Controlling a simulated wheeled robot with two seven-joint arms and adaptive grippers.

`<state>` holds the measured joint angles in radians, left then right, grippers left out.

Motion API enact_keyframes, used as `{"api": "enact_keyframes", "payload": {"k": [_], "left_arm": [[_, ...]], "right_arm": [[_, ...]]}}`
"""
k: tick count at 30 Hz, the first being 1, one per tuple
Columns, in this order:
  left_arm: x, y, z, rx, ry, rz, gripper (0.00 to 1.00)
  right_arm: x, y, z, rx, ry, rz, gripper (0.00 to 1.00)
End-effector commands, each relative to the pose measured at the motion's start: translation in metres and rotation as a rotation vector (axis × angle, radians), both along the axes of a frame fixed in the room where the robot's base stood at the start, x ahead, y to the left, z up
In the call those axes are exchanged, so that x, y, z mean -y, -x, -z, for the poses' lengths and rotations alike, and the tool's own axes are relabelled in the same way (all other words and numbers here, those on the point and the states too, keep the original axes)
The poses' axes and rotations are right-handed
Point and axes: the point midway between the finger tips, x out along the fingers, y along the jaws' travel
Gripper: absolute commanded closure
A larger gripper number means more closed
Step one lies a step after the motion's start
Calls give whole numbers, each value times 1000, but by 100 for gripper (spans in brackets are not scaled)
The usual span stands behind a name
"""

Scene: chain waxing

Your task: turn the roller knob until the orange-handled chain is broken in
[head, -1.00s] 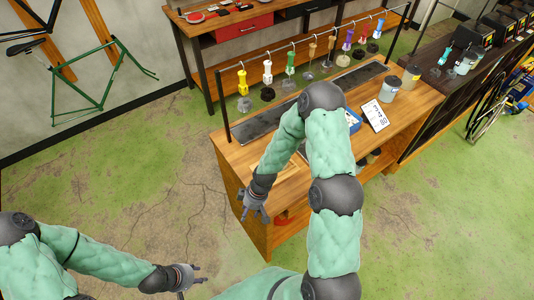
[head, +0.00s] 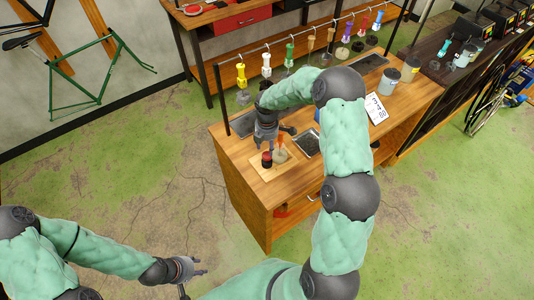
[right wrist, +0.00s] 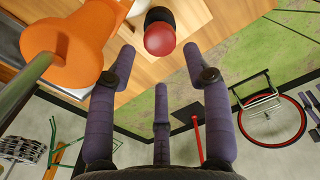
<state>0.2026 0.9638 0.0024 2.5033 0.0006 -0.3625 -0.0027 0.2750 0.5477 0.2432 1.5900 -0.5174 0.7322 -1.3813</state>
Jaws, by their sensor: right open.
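The roller knob (head: 266,158), black with a red top, stands on a wooden board near the workbench's near left corner. In the right wrist view the red knob (right wrist: 159,39) is beyond my open fingertips, roughly centred between them, apart from them. The orange handle (head: 281,144) stands beside the knob; it looks large at the left of the right wrist view (right wrist: 75,45). The chain itself cannot be made out clearly. My right gripper (head: 274,140) is open and empty above the board. My left gripper (head: 203,270) is open and empty over the floor.
A rail (head: 310,35) with several coloured-handled hanging items runs along the workbench (head: 300,182). Dark trays, a white card (head: 376,109) and cans (head: 390,81) stand on the bench. A green bike frame (head: 92,72) is on the wall at left. The floor before the bench is clear.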

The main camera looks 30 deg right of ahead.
Motion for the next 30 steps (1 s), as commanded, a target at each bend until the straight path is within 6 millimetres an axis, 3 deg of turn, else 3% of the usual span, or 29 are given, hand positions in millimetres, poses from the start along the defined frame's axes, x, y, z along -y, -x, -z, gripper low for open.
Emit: {"api": "enact_keyframes", "payload": {"k": [3,9,23,27,28,30], "left_arm": [[0,0,-1,0,0,0,60],[0,0,-2,0,0,0,60],[0,0,-3,0,0,0,60],[0,0,-3,0,0,0,60],[0,0,-3,0,0,0,60],[0,0,-3,0,0,0,60]], "right_arm": [[0,1,22,-3,0,1,50],[0,0,48,0,0,1,50],[0,0,60,1,-1,2,50],[0,0,59,1,-1,2,86],[0,0,59,1,-1,2,92],[0,0,59,1,-1,2,92]]}}
